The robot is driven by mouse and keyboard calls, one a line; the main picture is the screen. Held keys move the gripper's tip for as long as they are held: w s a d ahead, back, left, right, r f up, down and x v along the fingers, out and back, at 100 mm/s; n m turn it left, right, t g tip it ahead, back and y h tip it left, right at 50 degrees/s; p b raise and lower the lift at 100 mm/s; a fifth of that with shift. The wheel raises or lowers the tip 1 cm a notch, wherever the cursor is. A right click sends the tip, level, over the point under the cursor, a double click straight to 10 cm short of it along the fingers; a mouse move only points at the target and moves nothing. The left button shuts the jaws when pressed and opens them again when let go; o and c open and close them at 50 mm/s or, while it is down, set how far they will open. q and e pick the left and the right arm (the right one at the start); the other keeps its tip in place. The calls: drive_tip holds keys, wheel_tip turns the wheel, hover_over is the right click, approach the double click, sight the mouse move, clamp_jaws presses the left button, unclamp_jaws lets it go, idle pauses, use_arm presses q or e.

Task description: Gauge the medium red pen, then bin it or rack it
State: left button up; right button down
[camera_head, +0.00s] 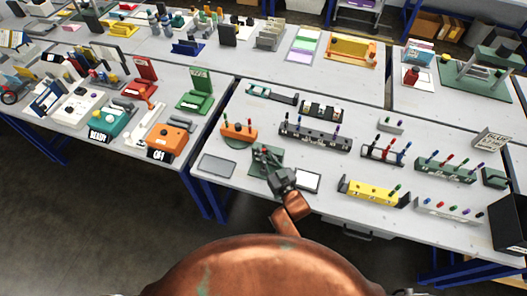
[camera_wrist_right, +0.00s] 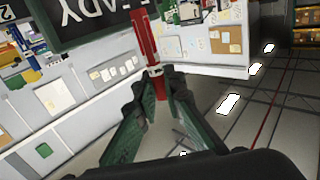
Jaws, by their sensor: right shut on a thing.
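My right gripper (camera_head: 264,157) is over a dark green plate (camera_head: 276,155) on the near table. In the wrist view its two fingers (camera_wrist_right: 157,88) are shut on a red pen (camera_wrist_right: 145,45), held upright in that picture with a pale band near the fingertips. The pen's upper end passes a dark board (camera_wrist_right: 85,22) lettered READY; I cannot tell whether they touch. In the head view the held pen is too small to make out. Which fixture is the gauge is not clear. A black open bin (camera_head: 509,222) stands at the right table edge. My left gripper is not in view.
Pen racks stand right of my gripper: a dark one (camera_head: 315,135), a green one (camera_head: 445,170), a yellow one (camera_head: 372,192) and a pale one (camera_head: 448,210). An orange holder (camera_head: 238,130) is close on the left. A grey tray (camera_head: 217,166) lies at the front left.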

use_arm(q)
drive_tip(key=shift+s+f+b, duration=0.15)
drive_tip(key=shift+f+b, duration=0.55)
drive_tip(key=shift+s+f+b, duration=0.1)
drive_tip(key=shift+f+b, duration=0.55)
drive_tip(key=shift+b, duration=0.05)
use_arm(e)
drive_tip(key=shift+f, duration=2.2)
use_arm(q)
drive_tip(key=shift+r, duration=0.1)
use_arm(e)
drive_tip(key=shift+r, duration=0.1)
wheel_tip(320, 180, up, 6)
drive_tip(key=p, duration=0.6)
drive_tip(key=shift+r, duration=0.2)
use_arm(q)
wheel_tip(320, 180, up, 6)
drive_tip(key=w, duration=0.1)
use_arm(e)
drive_tip(key=shift+f, duration=0.1)
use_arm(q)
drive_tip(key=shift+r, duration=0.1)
